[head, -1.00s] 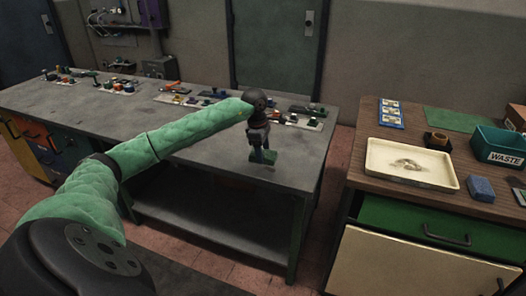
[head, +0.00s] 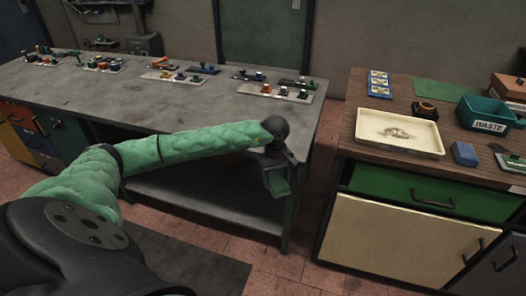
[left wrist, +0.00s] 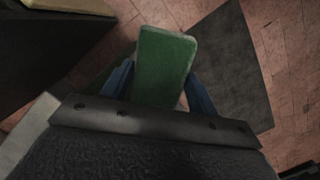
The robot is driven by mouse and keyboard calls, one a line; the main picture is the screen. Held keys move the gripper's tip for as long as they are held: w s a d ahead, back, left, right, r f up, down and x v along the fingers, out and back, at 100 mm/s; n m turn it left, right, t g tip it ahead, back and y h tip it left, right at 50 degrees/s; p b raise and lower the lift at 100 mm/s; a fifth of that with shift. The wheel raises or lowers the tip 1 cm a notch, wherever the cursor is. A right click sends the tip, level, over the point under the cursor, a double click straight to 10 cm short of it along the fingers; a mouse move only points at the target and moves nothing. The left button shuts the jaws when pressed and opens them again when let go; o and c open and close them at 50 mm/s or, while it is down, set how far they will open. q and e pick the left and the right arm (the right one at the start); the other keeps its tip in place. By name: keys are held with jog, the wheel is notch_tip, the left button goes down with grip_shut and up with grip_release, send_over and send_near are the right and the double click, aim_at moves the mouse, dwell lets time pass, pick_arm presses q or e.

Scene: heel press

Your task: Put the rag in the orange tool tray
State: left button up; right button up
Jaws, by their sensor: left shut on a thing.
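My left gripper (head: 276,178) is shut on a flat green rectangular piece (left wrist: 165,68) with rounded corners. Blue fingers grip it from both sides in the left wrist view. It may be the rag, folded; I cannot tell for sure. In the head view, the gripper holds it in the air by the right front corner of the grey bench (head: 200,105), pointing down. I cannot pick out an orange tool tray with certainty. An orange-brown box (head: 510,87) shows at the right edge. My right gripper is not in view.
Several small parts sit on pale plates (head: 275,92) along the bench's back. The wooden counter (head: 356,118) to the right bears a cream tray (head: 400,147), a teal WASTE bin (head: 487,123) and a blue block (head: 464,153). Floor shows between bench and counter.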

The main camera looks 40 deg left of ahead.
pick_arm(q)
jog(key=s+d+f+m, duration=0.3)
jog(key=d+f+m, duration=0.2)
jog(key=d, duration=0.3)
jog(key=s+d+f+m+y, duration=0.1)
jog(key=s+d+f+m, duration=0.2)
jog(key=d+f+m, duration=0.3)
jog(key=d+f, duration=0.1)
jog(key=d, duration=0.2)
jog(key=shift+s+m+g+y, duration=0.3)
jog(key=shift+s+g, duration=0.05)
jog(key=shift+g, duration=0.05)
